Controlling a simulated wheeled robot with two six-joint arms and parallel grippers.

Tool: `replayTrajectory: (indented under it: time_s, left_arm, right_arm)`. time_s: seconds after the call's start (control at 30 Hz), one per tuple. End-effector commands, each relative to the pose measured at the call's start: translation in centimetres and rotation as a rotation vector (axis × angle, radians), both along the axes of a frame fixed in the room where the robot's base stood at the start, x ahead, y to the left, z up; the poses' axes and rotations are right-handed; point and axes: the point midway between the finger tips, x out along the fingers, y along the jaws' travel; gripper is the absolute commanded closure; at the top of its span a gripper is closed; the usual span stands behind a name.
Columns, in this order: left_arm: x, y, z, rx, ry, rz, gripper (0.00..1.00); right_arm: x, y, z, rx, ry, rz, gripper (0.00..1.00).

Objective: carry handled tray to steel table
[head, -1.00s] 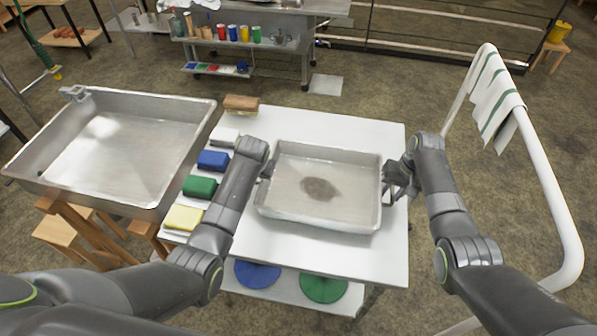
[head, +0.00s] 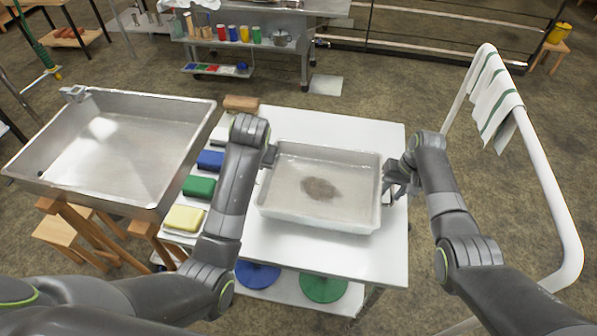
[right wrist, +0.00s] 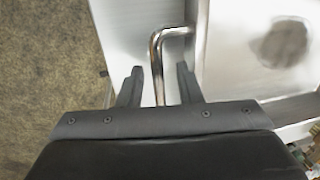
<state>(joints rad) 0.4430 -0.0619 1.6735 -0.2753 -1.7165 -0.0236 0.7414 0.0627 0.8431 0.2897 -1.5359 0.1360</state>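The handled tray (head: 284,210), a shallow metal pan with a dark stain on its floor, rests on a white-topped table (head: 290,252). It also shows in the right wrist view (right wrist: 228,75). My right gripper (head: 391,181) is at the tray's right side. In the right wrist view its two fingers (right wrist: 158,78) stand apart on either side of the tray's bent metal handle (right wrist: 157,65), with gaps to it. My left gripper (head: 269,157) is at the tray's left edge; my own wrist hides most of it, and its finger opening and the left handle are not clear.
A large metal pan (head: 188,160) stands left on wooden legs. Blue, green and yellow blocks (head: 198,187) line the table's left edge. A grey metal bench (head: 325,8) with coloured cups stands at the back. A white rail (head: 560,215) with a striped towel (head: 497,95) stands right.

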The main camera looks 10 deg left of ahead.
Motion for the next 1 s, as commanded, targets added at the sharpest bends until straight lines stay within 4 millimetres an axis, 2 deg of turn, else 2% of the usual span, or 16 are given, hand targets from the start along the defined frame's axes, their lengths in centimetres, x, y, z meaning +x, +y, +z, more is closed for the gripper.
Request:
replayTrajectory:
  time_s: [0.17,0.4,0.6,0.77,1.0]
  left_arm:
    - [0.0,0.0,0.0,0.000,0.000,0.000,0.68]
    - [0.0,0.0,0.0,0.000,0.000,0.000,0.68]
    - [0.0,0.0,0.0,0.000,0.000,0.000,0.68]
    - [0.0,0.0,0.0,0.000,0.000,0.000,0.68]
    - [0.0,0.0,0.0,0.000,0.000,0.000,0.68]
  right_arm:
    - [0.0,-0.4,2.2,0.000,-0.003,0.000,0.68]
    - [0.1,-1.4,7.2,-0.001,-0.005,0.000,0.68]
    - [0.0,-2.0,10.2,-0.001,-0.002,0.000,0.68]
    - [0.0,-2.1,11.2,0.000,0.000,0.000,0.68]
    - [-0.1,-2.1,11.3,0.000,0.001,-0.001,0.68]
